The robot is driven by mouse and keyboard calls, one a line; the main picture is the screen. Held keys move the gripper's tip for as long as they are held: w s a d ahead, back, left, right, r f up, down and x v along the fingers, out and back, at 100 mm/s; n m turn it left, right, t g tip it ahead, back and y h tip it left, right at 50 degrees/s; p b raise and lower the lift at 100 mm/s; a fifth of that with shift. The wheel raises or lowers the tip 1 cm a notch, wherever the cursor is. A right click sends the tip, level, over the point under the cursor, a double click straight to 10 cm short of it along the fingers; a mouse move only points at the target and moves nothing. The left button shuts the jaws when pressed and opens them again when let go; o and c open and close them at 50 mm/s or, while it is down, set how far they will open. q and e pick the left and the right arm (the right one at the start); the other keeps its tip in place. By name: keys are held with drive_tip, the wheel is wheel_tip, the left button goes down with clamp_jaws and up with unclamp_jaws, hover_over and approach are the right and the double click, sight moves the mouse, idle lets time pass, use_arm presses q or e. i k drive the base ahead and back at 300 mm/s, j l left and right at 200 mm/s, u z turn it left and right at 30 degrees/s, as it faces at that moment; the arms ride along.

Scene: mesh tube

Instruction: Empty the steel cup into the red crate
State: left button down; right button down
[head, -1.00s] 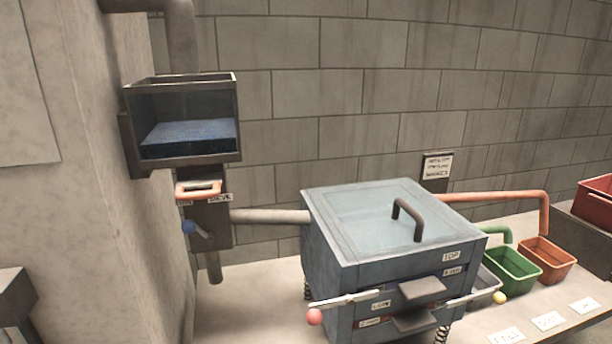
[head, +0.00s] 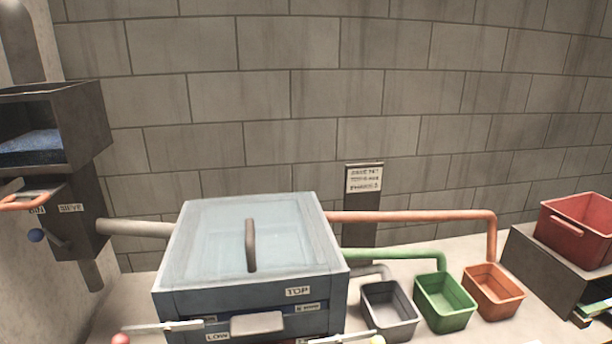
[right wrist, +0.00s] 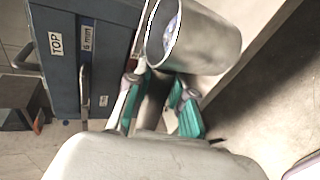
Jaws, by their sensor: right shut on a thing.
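The steel cup (right wrist: 205,42) is in the right wrist view, at the top centre. The red crate (head: 577,240) stands at the far right of the head view. Its inside is only partly visible. Neither gripper shows in the head view, and my left gripper is in no view.
The crate stands on a dark block (head: 545,272). A blue sieve box (head: 250,300) with a top handle stands at centre. Grey (head: 390,318), green (head: 446,308) and orange (head: 494,297) bins line its right side, below pipes. A hopper (head: 85,125) hangs at left.

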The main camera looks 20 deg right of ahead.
sight(578, 228)
drive_tip(key=l, duration=0.65)
drive_tip(key=k+l+u, duration=0.1)
drive_tip(key=l, duration=0.55)
drive_tip(key=k+l, duration=0.1)
drive_tip(key=l, duration=0.55)
drive_tip(key=k+l, duration=0.1)
drive_tip(key=l, duration=0.35)
drive_tip(key=k+l, duration=0.1)
drive_tip(key=l, duration=0.35)
drive_tip(key=k+l+u, duration=0.1)
drive_tip(key=l, duration=0.4)
drive_tip(key=k+l, duration=0.15)
drive_tip(key=l, duration=0.3)
